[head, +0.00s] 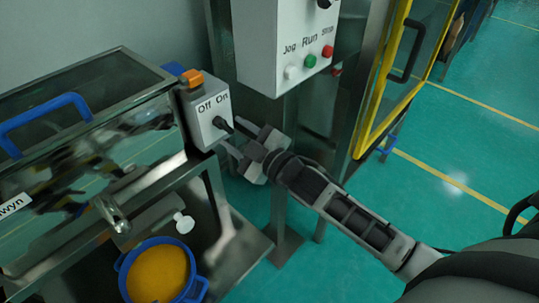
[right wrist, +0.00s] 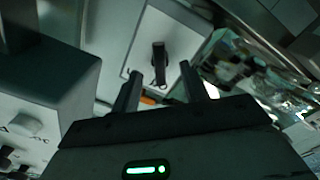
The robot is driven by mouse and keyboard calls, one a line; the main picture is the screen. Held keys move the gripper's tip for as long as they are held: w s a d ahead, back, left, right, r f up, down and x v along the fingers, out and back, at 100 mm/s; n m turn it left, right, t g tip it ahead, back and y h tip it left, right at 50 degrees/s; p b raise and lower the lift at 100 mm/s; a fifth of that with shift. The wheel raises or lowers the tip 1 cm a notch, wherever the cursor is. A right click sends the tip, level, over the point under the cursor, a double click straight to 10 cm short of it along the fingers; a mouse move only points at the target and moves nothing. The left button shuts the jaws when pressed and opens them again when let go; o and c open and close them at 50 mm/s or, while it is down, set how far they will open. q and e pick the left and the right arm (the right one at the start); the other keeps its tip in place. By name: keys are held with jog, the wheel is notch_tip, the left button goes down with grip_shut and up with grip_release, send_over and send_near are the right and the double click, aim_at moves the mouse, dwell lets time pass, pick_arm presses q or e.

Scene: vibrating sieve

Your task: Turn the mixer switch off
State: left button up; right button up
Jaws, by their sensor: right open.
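The mixer switch is a black knob (head: 222,124) on a small grey box (head: 202,128) marked "Off On", with an orange piece (head: 191,78) on top. In the head view the knob leans toward the lower right; which label it points to I cannot tell. My right gripper (head: 235,137) is open and empty, its fingers reaching toward the knob from the right. In the right wrist view the knob (right wrist: 159,62) stands ahead, between the lines of the two fingers (right wrist: 160,70). Whether the fingers touch it I cannot tell. My left gripper is not in view.
A glass-sided steel machine (head: 75,140) with blue handles (head: 45,115) stands at the left. A blue pot (head: 125,270) of orange material is below it. A white control box (head: 275,45) with Jog, Run and Stop buttons hangs above my right gripper. Green floor (head: 440,190) is open at right.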

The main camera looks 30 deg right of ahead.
jog(key=v, duration=1.3)
jog(key=shift+b, duration=0.3)
jog(key=shift+f, duration=0.15)
jog(key=s+a+f+m+g+h, duration=0.1)
jog(key=s+a+f+m+g, duration=0.2)
jog(key=f, duration=0.3)
jog(key=s+a+f+m+g+h, duration=0.1)
jog(key=s+a+f+m+g, duration=0.2)
jog(key=s+a+f+m, duration=0.1)
notch_tip(320, 180, down, 4)
jog(key=s+m, duration=0.1)
jog(key=m, duration=0.1)
jog(key=shift+s+a+r+m, duration=0.15)
jog(key=shift+s+a+m, duration=0.05)
jog(key=shift+s+m, duration=0.15)
